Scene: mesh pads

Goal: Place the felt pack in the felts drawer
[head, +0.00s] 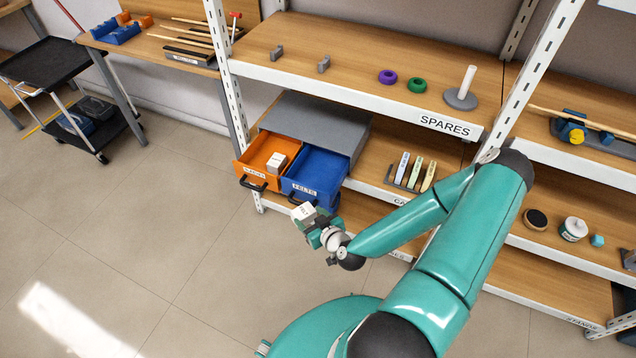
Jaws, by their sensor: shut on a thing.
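My gripper (316,224) is shut on a small white pack (303,213) with dark lettering, too small to read. It holds the pack in the air, in front of and below the drawers in the picture. The blue drawer (317,169), labelled FELTS, is pulled open from a grey cabinet on the shelf. The part of its inside that shows looks empty. The pack is apart from the drawer and just below its front label in the picture.
An open orange drawer (263,151) beside it on the left holds a white box (277,162). A rack with several upright coloured items (415,170) stands right of the cabinet. A white shelf upright stands behind my arm.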

